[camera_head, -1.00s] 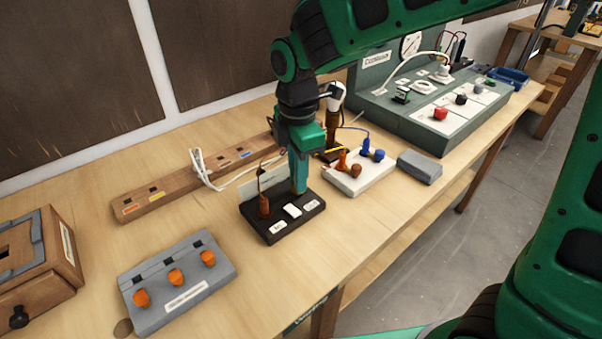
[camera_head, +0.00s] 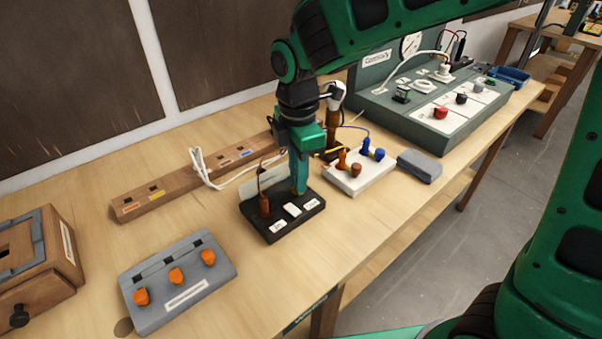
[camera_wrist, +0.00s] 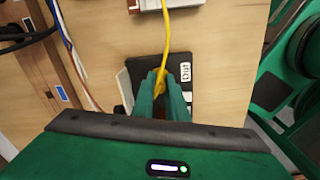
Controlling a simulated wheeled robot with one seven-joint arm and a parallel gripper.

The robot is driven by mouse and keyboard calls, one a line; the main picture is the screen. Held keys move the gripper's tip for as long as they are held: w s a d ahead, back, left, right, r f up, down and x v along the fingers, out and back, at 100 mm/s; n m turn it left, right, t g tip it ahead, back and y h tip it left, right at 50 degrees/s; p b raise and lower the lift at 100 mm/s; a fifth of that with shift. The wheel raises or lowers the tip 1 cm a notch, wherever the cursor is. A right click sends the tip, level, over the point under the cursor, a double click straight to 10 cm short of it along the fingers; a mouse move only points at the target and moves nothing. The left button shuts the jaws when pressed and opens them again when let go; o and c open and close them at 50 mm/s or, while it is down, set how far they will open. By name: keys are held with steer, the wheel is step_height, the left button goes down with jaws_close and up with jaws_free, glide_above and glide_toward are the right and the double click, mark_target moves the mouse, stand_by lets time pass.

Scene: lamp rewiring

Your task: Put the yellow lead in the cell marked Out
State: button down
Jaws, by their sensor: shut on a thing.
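My gripper (camera_head: 299,188) is shut on the end of the yellow lead (camera_wrist: 167,42). The fingers (camera_wrist: 161,82) point down over the black block (camera_head: 283,222), at its right end by the label Out (camera_wrist: 185,72). The label also shows in the head view (camera_head: 311,203). The fingers hide the cell and the held end, so I cannot tell whether that end is inside the cell. The yellow lead runs back toward the white block (camera_head: 346,184). A brown lead (camera_head: 264,206) stands upright at the black block's left end.
The white block carries orange, brown and blue plugs. A grey block (camera_head: 420,166) lies to its right. A grey box with orange knobs (camera_head: 181,284) stands at front left. A wooden socket strip (camera_head: 158,198) and white cable (camera_head: 203,172) lie behind. The table front is clear.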

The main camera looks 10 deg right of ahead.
steer(key=shift+f, duration=0.35)
stand_by(0.3)
steer(key=c, duration=1.7)
jaws_free()
steer(key=shift+o, duration=0.2)
steer(key=shift+r, duration=0.1)
